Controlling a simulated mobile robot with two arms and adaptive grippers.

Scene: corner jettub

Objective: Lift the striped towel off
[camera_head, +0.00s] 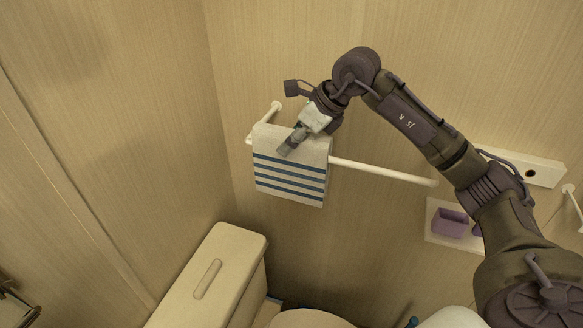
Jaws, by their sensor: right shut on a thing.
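A white towel with blue stripes (290,178) hangs folded over a white towel bar (385,171) on the wood-panelled wall, near the corner. My right gripper (284,152) is at the upper part of the towel, pointing down and to the left, and is shut on it. The wrist hides a little of the towel's top edge. The towel still lies over the bar's left end. My left gripper is not in view; only a dark piece of hardware shows at the lower left edge.
A toilet tank (220,262) stands below the towel, with the toilet lid (311,319) beside it. A white wall shelf (432,228) with a purple container (450,222) is at the right, near my right arm. The wall left of the towel is bare.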

